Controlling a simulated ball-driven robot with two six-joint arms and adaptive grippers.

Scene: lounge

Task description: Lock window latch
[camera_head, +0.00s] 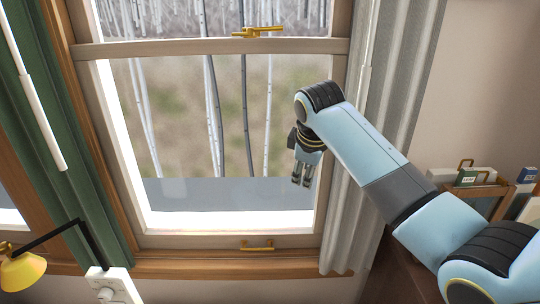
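The brass window latch (257,32) sits on the meeting rail (200,46) of the sash window, near the top of the head view. A brass pull (257,246) is on the bottom rail. My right gripper (301,182) hangs in front of the lower pane, pointing down, below and right of the latch and apart from it. Its fingers are small and dark, with a slight gap between the tips and nothing visible in them. My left gripper is not in view.
A grey curtain (345,230) hangs right of the window, behind my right arm. A green curtain (60,130) hangs at the left. A yellow lamp (22,271) is at lower left. A wooden shelf with boxes (470,200) stands at right.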

